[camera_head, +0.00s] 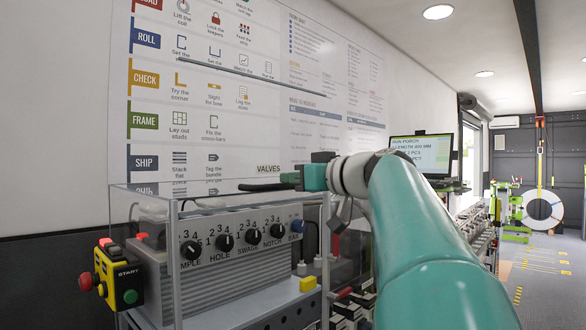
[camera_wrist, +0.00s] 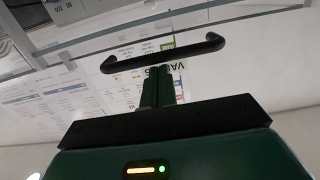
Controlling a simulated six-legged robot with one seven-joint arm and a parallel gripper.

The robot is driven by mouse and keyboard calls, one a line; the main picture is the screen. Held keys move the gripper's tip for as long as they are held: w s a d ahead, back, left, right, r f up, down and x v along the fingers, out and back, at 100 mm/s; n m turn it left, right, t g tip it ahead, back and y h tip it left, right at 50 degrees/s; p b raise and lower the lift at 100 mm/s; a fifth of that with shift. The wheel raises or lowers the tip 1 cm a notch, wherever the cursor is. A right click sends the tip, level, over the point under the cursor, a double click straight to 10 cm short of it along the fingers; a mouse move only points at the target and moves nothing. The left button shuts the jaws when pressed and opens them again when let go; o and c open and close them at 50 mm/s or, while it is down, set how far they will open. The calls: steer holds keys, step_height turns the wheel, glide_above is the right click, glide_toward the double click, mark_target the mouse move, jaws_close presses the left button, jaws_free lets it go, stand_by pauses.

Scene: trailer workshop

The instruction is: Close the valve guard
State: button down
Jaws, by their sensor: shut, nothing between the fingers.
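The valve guard (camera_head: 148,190) is a clear panel with thin grey edges at the top of the valve cabinet; its exact angle is hard to tell. Its black bar handle (camera_head: 262,187) shows just left of my gripper (camera_head: 292,178), below the VALVES label. In the wrist view the handle (camera_wrist: 165,53) spans crosswise just beyond my gripper (camera_wrist: 160,78). The gripper's dark green fingers are together and empty, close to the middle of the bar. I cannot tell whether they touch it. A row of black knobs (camera_head: 224,242) shows on the cabinet's front.
A yellow control box (camera_head: 118,278) with red and green buttons sits at the cabinet's left. A white wall with a printed board (camera_head: 235,120) stands behind. A monitor (camera_head: 420,153) is behind my arm. Open floor (camera_head: 550,275) lies at the far right.

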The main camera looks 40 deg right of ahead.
step_height(320, 180, down, 25)
steer(key=shift+f, duration=0.1)
stand_by(0.3)
steer(key=s+d+r, duration=0.1)
steer(key=s+r, duration=0.4)
steer(key=s, duration=0.5)
steer(key=shift+s+d+r, duration=0.15)
steer(key=shift+s+d, duration=0.05)
steer(key=shift+s, duration=0.1)
